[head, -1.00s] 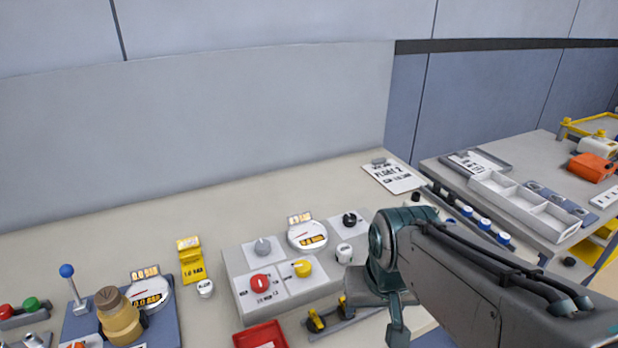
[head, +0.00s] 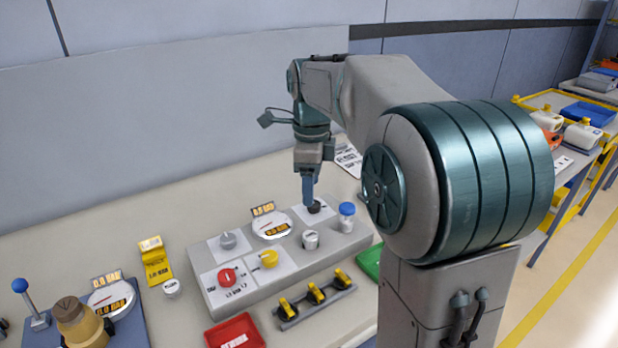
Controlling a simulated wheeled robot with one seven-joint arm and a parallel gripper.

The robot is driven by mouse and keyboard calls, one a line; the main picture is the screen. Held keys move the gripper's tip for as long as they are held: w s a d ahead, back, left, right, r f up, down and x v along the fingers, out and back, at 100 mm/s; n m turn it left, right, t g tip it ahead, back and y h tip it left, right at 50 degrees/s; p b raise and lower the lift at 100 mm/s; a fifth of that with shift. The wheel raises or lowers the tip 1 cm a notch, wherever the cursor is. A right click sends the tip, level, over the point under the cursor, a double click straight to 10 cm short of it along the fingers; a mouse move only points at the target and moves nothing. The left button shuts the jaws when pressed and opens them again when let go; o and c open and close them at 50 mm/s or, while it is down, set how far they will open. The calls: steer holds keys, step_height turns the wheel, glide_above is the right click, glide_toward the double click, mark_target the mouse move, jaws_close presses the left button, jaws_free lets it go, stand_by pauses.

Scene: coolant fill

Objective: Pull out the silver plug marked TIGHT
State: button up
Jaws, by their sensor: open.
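A short silver plug (head: 310,239) with a pale marked top stands on the grey panel block (head: 345,246), right of the yellow knob. A second silver piece (head: 171,289) with a marked top stands on the bench, left of the block. The lettering on both is too small to read, so I cannot tell which says TIGHT. My gripper (head: 308,200) points down, empty, at or just above the black knob (head: 316,208) at the block's back, behind the first silver plug. Its jaws are open, though their gap is hidden from this side.
The block also carries a grey knob (head: 228,241), red knob (head: 227,276), yellow knob (head: 268,259), gauge (head: 272,226) and blue-capped piece (head: 347,210). A red tray (head: 235,332), yellow-handled row (head: 315,297) and green tray (head: 370,262) lie in front.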

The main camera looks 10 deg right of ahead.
mark_target(310, 234)
steer(key=shift+m, duration=0.4)
steer(key=f, duration=1.3)
steer(key=shift+w+f+b, duration=0.3)
steer(key=shift+f, duration=0.05)
steer(key=c, duration=1.1)
steer(key=shift+o, duration=1.3)
steer(key=shift+c, duration=0.3)
steer(key=shift+r, duration=0.2)
steer(key=shift+r+p, duration=0.2)
steer(key=shift+p, duration=0.1)
steer(key=shift+c, duration=0.7)
